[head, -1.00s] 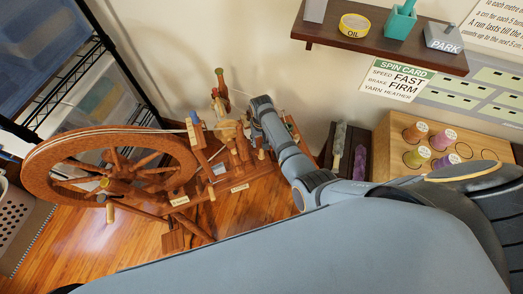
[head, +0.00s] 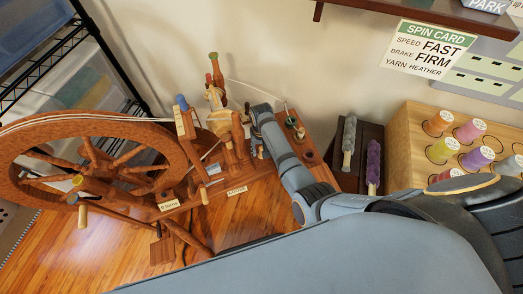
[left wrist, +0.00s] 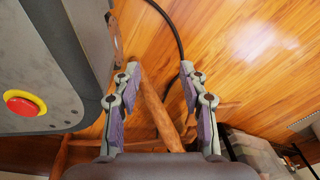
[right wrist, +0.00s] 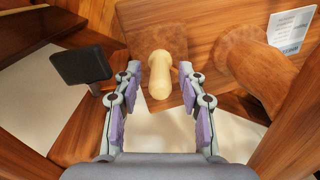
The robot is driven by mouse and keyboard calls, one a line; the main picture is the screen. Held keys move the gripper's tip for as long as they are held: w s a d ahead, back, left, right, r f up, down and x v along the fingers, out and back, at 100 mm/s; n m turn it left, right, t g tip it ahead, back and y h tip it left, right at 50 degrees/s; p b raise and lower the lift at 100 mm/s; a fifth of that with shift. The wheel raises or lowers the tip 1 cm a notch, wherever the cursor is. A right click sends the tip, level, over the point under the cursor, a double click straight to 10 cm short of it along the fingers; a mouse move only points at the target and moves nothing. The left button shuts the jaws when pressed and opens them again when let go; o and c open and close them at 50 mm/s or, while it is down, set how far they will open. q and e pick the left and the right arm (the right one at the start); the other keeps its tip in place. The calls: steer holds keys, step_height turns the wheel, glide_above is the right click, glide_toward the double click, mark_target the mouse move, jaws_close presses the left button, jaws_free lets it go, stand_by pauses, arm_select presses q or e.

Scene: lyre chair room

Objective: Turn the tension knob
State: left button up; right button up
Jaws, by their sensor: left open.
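A pale turned wooden knob (right wrist: 160,78) sticks out from a brown wooden block in the right wrist view; I take it for the tension knob. My right gripper (right wrist: 159,70) is open, its fingertips on either side of the knob with gaps showing. I cannot tell the depth between them. In the head view the spinning wheel (head: 95,122) stands at left, and my right arm reaches to its upright parts, with the fingertips hidden. My left gripper (left wrist: 158,76) is open and empty, low above the wooden floor.
A dark stand (head: 358,160) with grey and purple fibre rolls stands right of the wheel. A wooden rack (head: 418,122) holds several yarn spools. A spin card (head: 430,50) hangs on the wall below a shelf. A dark cable and wooden legs (left wrist: 160,118) lie near my left gripper.

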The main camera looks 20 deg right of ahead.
jaws_close()
arm_select(q)
steer(key=shift+r, duration=0.1)
arm_select(e)
steer(key=shift+r, duration=0.1)
steer(key=n+p, duration=0.1)
steer(key=p, duration=0.1)
steer(key=shift+r+n+p, duration=0.15)
steer(key=shift+n+p, duration=0.15)
steer(key=shift+n, duration=0.1)
steer(key=n+p, duration=0.2)
steer(key=n, duration=0.1)
steer(key=shift+p, duration=0.35)
arm_select(q)
step_height(320, 180, up, 6)
steer(key=s+p, duration=0.1)
steer(key=s, duration=0.1)
steer(key=shift+p, duration=0.35)
arm_select(e)
steer(key=shift+f+n, duration=0.15)
steer(key=shift+n, duration=0.8)
steer(key=shift+f+n, duration=0.1)
steer(key=shift+n, duration=0.85)
arm_select(q)
steer(key=shift+r, duration=0.15)
